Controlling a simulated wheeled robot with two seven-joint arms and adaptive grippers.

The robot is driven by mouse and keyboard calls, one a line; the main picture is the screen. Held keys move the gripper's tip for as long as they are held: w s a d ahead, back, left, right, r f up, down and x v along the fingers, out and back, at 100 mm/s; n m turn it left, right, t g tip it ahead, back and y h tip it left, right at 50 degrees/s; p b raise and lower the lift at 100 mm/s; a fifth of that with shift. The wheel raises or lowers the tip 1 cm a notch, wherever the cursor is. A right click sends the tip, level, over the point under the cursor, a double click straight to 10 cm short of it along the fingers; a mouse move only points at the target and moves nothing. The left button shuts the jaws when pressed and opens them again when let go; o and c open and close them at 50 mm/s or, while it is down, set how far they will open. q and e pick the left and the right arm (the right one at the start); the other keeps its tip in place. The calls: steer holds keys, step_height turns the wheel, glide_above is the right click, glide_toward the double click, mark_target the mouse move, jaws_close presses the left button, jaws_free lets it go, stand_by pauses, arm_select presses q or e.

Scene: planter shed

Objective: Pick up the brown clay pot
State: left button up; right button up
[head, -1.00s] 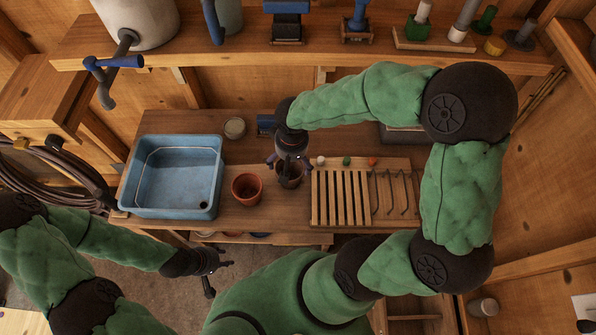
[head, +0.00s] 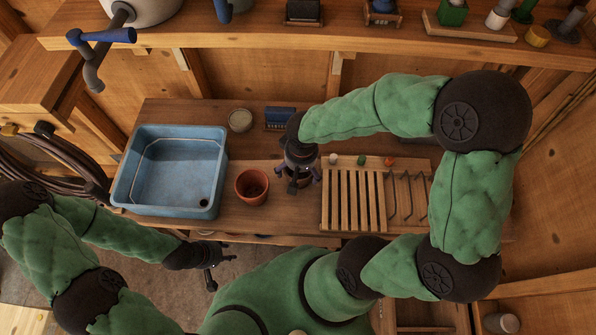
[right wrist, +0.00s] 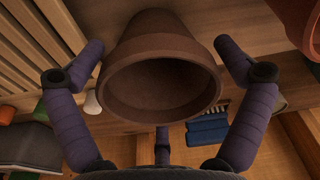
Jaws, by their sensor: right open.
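The brown clay pot (right wrist: 160,65) fills the middle of the right wrist view, its open rim facing the camera. My right gripper (right wrist: 165,75) is open, with purple fingers on both sides of the pot and visible gaps between them and its wall. In the head view the right gripper (head: 300,176) is over the pot on the bench, hiding most of it. My left gripper (head: 222,269) hangs in front of the bench at lower left, its fingers apart and empty.
An orange terracotta pot (head: 252,187) stands close left of the right gripper. Further left is a blue basin (head: 120,190). A slatted wooden rack (head: 352,205) lies just right. A tin (head: 240,120) and a blue brush (head: 280,117) are behind.

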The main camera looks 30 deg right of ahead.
steer(key=shift+f+b, duration=0.35)
steer(key=shift+f, duration=0.55)
steer(key=shift+r, duration=0.1)
steer(key=shift+c, duration=0.6)
steer(key=c, duration=1.2)
